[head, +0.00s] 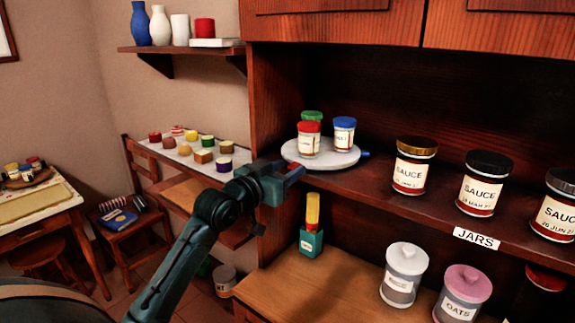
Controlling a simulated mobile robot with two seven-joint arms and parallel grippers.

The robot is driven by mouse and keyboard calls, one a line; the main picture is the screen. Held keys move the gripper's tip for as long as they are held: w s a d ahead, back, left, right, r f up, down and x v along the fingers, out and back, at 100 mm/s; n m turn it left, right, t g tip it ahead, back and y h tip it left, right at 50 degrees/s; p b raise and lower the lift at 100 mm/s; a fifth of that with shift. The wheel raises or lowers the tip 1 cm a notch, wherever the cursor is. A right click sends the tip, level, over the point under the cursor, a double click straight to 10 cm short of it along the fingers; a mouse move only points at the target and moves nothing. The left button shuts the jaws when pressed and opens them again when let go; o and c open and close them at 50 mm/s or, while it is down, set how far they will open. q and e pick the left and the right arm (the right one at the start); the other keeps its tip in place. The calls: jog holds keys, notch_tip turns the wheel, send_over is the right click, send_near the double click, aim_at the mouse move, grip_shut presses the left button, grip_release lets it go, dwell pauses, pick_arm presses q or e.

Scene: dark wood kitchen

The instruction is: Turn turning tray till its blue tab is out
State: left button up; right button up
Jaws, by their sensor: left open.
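The turning tray (327,159) is a round, pale grey disc on the dark shelf, at the centre of the head view. Its blue tab (364,154) sticks out at the tray's right edge, along the shelf rather than over its front edge. Three small jars stand on the tray: one with a red lid (308,140), one with a green lid (312,117) behind it, and one with a blue lid (344,133). My left gripper (295,172) is open and empty, just in front of the tray's near left side. I cannot tell whether it touches the rim. My right gripper is out of view.
Sauce jars (414,168) stand right of the tray on the same shelf, above a JARS label (477,238). A ledge with small pots (203,157) lies left.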

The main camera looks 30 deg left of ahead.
pick_arm(q)
jog(key=shift+w, duration=0.35)
jog(key=shift+c, duration=0.3)
grip_shut()
